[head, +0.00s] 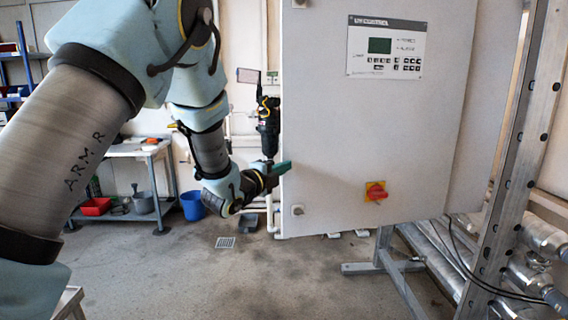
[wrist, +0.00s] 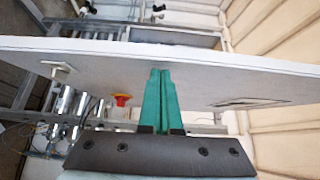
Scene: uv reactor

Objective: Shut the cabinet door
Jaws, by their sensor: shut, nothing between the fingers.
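The cabinet door (head: 330,115) is a large pale grey panel with a control display and a red-yellow switch. It fills the middle of the head view. In the wrist view the door (wrist: 80,50) is a steeply foreshortened white panel across the picture. How far it stands open is hard to tell. My gripper (head: 281,168) is at the door's left edge, at about mid-height, with teal fingers. In the wrist view my gripper (wrist: 160,78) has its fingers together and empty, overlapping the panel. I cannot tell whether they touch it.
A metal upright (head: 512,150) and silver pipes (head: 530,238) stand at the right. A metal stand foot (head: 385,267) is on the floor below the door. A workbench (head: 135,150) and a blue bucket (head: 193,205) are at the back left. The floor in front is clear.

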